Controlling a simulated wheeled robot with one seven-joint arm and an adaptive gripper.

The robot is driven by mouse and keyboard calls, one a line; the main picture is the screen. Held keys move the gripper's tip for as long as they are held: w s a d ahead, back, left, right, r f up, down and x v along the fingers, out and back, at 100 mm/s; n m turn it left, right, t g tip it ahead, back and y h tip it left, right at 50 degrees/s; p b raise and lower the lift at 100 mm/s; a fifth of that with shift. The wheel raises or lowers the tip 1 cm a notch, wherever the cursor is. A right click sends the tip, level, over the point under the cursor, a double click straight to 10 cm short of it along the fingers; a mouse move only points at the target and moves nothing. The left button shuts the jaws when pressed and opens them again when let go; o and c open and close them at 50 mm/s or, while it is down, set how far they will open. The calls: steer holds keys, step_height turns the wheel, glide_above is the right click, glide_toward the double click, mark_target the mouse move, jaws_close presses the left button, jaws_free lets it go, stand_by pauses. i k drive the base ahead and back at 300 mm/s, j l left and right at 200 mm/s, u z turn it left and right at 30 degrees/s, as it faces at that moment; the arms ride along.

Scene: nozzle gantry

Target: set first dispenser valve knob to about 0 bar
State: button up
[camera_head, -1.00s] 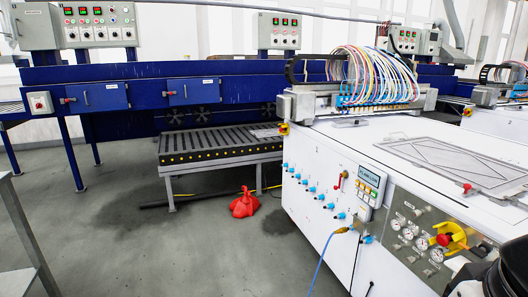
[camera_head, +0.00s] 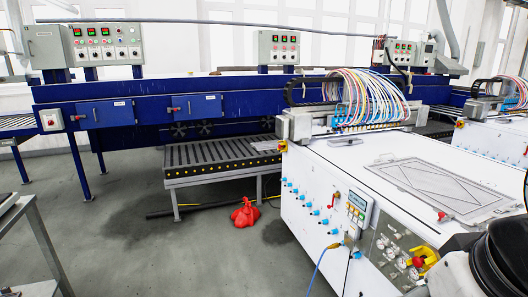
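The white gantry machine (camera_head: 300,225) stands at the right. A row of several small blue valve knobs (camera_head: 308,206) runs along its side. I cannot tell which is the first dispenser valve knob, nor read a setting. A metal panel (camera_head: 377,255) nearer to me carries several round gauges (camera_head: 400,263), too small to read, and a yellow and red rotary handle (camera_head: 425,258). Dark parts of my arm fill the lower right corner and hide part of this panel's surroundings. My gripper is not in view.
A grey roller table (camera_head: 220,165) stands before the long blue machine (camera_head: 165,120). A red bag-like object (camera_head: 244,213) lies on the floor. A blue hose (camera_head: 318,272) hangs by the white machine. Open grey floor (camera_head: 150,240) lies left of it.

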mark_target(392, 276)
steer(key=z, duration=0.7)
steer(key=i+l+u, duration=0.2)
steer(key=l, duration=0.15)
steer(key=l+u, duration=0.15)
steer(key=l, duration=0.2)
